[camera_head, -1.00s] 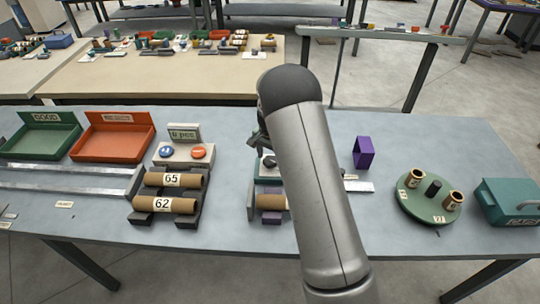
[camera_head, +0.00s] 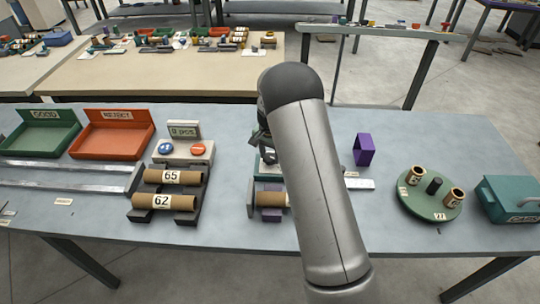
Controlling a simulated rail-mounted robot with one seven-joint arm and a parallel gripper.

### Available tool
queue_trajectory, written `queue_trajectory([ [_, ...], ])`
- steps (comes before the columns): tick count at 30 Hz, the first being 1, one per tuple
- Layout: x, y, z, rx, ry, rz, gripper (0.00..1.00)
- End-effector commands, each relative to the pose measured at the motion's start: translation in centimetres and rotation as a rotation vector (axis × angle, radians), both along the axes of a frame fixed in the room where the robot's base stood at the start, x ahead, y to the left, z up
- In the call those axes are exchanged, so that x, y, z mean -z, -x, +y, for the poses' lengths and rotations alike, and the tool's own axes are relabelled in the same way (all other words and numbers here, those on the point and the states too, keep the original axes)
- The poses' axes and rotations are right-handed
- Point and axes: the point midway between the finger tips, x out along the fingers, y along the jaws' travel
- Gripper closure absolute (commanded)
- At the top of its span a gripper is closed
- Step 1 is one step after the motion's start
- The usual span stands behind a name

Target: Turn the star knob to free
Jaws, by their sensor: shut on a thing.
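The winder (camera_head: 250,199) stands at the middle of the table, partly behind my arm, with a brown cardboard tube (camera_head: 272,200) at its front. My gripper (camera_head: 262,143) shows only in part, to the left of my arm and over the back of the winder. It is shut on the star knob at the winder. The knob itself, its marks and the fingertips are hidden or too small to make out.
Left of the winder, tubes marked 65 and 62 (camera_head: 168,202) lie on a dark rack below a counter box (camera_head: 184,151). A purple block (camera_head: 364,150) stands right of my arm. A green turntable (camera_head: 420,208) and a teal box (camera_head: 507,200) are further right.

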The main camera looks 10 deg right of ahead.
Motion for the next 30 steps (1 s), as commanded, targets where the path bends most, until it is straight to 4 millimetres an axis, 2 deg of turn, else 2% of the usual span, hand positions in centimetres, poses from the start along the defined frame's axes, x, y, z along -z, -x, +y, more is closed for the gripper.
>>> queue_trajectory([
  [8, 0.35, -0.04, -0.01, -0.206, -0.001, -0.002, 0.82],
  [30, 0.07, -0.07, -0.07, -0.909, 0.0, -0.002, 0.82],
])
